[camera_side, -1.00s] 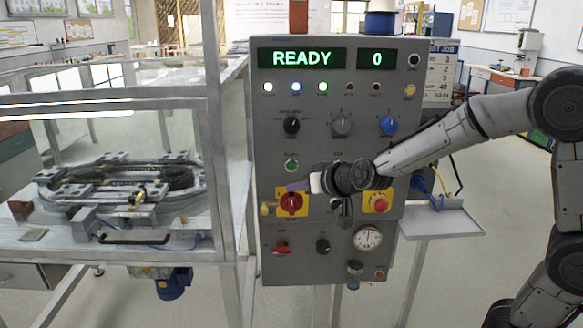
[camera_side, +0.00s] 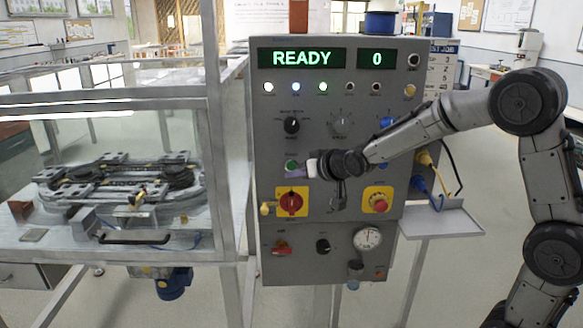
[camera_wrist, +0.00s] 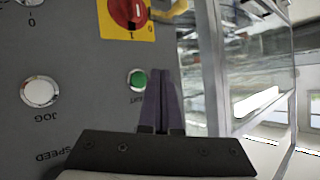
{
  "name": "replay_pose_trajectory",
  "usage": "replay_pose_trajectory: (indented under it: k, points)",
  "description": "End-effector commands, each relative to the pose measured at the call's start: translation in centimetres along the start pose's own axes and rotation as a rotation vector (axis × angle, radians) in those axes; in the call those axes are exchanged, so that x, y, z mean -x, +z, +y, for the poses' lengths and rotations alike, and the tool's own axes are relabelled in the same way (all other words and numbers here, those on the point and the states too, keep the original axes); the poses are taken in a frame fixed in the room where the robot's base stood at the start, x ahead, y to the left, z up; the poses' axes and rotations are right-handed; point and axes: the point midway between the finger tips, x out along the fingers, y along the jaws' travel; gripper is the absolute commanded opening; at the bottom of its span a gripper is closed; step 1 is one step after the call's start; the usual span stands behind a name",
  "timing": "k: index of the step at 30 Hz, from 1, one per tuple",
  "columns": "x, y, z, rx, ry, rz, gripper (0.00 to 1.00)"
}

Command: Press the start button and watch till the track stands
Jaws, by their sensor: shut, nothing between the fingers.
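The control panel (camera_side: 270,130) shows READY and 0 on its green display (camera_side: 302,58). The green start button (camera_side: 291,165) is partly covered by my gripper (camera_side: 291,172) in the side view. In the wrist view the green button (camera_wrist: 137,80) shows in a pale ring, its label partly hidden. My gripper's dark fingers (camera_wrist: 163,76) are shut together, empty, just right of the button in that view. I cannot tell whether they touch the panel. The ring track (camera_side: 120,180) lies inside the clear enclosure at the left.
A red rotary switch (camera_side: 291,202) on a yellow plate sits just below my fingers. A red emergency-stop knob (camera_side: 379,201) is to its right. The white JOG button (camera_wrist: 38,92) shows in the wrist view. The enclosure's metal frame (camera_side: 216,150) stands left of the panel.

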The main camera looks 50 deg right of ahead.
Motion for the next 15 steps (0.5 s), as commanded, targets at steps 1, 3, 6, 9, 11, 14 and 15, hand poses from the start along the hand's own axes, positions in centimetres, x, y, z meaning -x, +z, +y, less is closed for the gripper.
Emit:
replay_pose_trajectory:
  k: [1, 3, 6, 9, 11, 14, 15]
  points:
    - [-0.4, -0.3, 0.3, -0.001, 0.002, 0.001, 0.00]
    - [-0.8, -0.6, 0.6, 0.001, 0.001, 0.000, 0.00]
    - [-1.2, -0.9, 0.9, 0.000, 0.000, 0.000, 0.00]
    - [-1.5, -1.1, 1.1, 0.000, 0.001, 0.000, 0.00]
    - [-1.6, -1.2, 1.2, -0.001, 0.001, 0.000, 0.00]
    - [-1.7, -1.2, 1.2, 0.000, 0.000, 0.000, 0.00]
    - [-1.7, -1.2, 1.2, 0.000, 0.000, 0.000, 0.00]
